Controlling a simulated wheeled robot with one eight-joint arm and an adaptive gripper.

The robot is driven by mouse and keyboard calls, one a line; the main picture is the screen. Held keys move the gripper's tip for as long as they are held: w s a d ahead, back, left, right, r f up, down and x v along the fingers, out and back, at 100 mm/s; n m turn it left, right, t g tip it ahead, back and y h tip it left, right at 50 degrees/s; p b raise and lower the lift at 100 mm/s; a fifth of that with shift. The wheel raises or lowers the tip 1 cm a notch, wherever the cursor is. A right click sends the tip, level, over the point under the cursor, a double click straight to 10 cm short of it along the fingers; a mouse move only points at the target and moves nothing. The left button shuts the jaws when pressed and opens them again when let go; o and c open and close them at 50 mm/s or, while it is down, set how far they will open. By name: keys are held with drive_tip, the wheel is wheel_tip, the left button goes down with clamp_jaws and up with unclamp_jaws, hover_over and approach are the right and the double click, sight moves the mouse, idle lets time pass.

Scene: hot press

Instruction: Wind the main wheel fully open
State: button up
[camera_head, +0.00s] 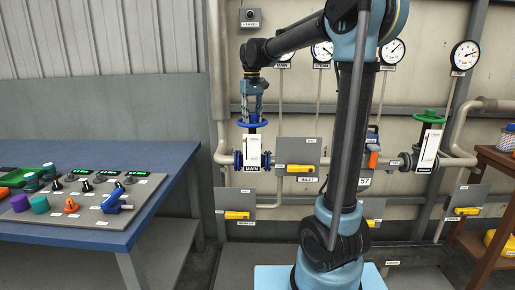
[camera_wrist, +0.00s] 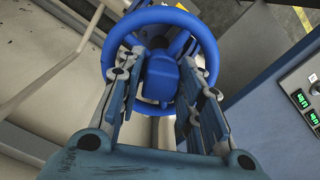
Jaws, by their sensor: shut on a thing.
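The main wheel is a blue handwheel (camera_head: 252,124) on the valve with the white MAIN tag (camera_head: 254,150), left of centre in the head view. In the wrist view the blue wheel (camera_wrist: 204,44) fills the upper middle, with its square hub in the centre. My gripper (camera_head: 253,112) comes down on the wheel from above. In the wrist view my gripper (camera_wrist: 160,85) has its two fingers inside the rim, one on each side of the hub, shut on the wheel. The exact contact of the fingertips is hard to see.
A green handwheel (camera_head: 430,117) stands on another valve at the right. Yellow-handled boxes (camera_head: 300,169) and gauges (camera_head: 465,55) line the wall. A blue table (camera_head: 170,165) with a control panel (camera_head: 90,195) is at the left, and a brown shelf (camera_head: 490,200) at the right.

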drive_tip(key=n, duration=0.9)
drive_tip(key=o, duration=0.9)
drive_tip(key=shift+r, duration=4.5)
drive_tip(key=shift+d, duration=0.1)
